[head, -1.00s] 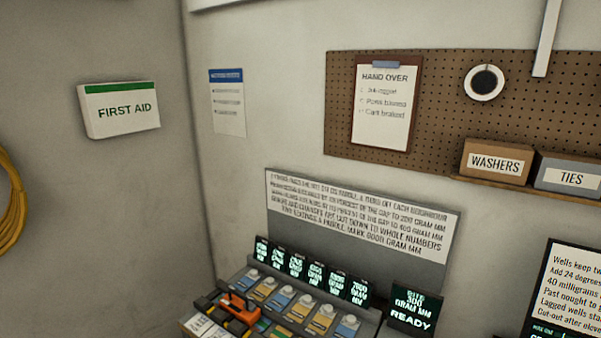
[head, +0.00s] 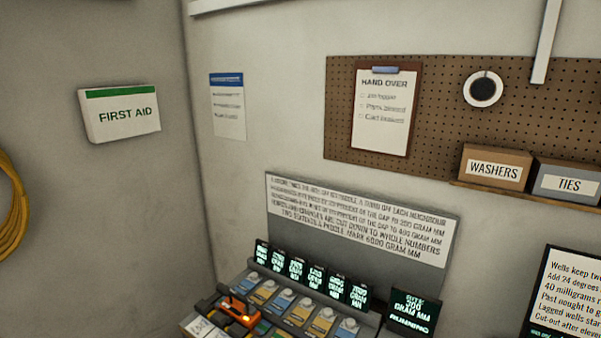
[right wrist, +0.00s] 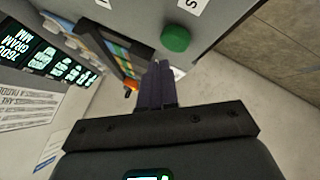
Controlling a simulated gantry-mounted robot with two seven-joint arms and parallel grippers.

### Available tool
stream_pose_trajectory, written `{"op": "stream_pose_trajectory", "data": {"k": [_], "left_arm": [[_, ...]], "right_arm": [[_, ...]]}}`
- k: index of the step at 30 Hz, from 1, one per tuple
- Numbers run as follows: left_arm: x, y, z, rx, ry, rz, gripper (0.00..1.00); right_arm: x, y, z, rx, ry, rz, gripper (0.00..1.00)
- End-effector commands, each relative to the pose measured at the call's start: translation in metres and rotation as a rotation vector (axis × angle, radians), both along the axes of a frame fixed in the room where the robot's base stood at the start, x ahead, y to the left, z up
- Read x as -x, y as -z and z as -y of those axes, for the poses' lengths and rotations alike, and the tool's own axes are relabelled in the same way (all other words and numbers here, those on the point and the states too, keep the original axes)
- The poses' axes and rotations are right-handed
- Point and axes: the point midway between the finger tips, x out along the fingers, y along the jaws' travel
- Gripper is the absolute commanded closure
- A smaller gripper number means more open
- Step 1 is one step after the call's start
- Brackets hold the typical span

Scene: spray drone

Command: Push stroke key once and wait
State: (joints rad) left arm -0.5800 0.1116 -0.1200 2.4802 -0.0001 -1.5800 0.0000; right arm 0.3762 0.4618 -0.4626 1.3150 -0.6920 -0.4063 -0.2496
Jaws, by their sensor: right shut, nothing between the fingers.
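A round green button (right wrist: 175,38) stands on the grey console face in the right wrist view. Labels beside it are cut off or partly covered, so I cannot read which key it is. My right gripper (right wrist: 158,66) is shut and empty, its dark fingertips close to the console just below the button in the picture. I cannot tell whether they touch anything. In the head view the status screen (head: 412,312) shows a 300 gram mm line and "RUNNING". My left gripper is not in view.
The console has a row of small green-lit screens (head: 311,272) and blue and yellow paddles (head: 300,313). An orange device (head: 238,311) with a glowing spot sits at its left end. A grey instruction board (head: 361,217) stands behind. The walls above hold signs and a pegboard.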

Motion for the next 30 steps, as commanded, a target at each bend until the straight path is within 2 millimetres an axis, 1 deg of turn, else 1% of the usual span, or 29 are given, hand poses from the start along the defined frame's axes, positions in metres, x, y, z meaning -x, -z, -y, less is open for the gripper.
{"op": "stream_pose_trajectory", "data": {"k": [5, 8, 24, 30], "left_arm": [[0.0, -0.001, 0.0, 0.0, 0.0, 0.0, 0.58], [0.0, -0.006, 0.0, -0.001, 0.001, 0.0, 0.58], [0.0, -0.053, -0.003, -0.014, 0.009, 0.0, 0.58], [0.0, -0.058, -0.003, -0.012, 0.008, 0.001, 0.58]], "right_arm": [[0.0, -0.002, 0.0, 0.0, 0.0, 0.0, 1.0], [0.0, -0.006, 0.0, 0.0, 0.0, 0.0, 1.0], [0.0, -0.056, 0.0, 0.001, -0.001, 0.0, 1.0], [0.0, -0.061, 0.0, 0.0, 0.0, 0.0, 1.0]]}}
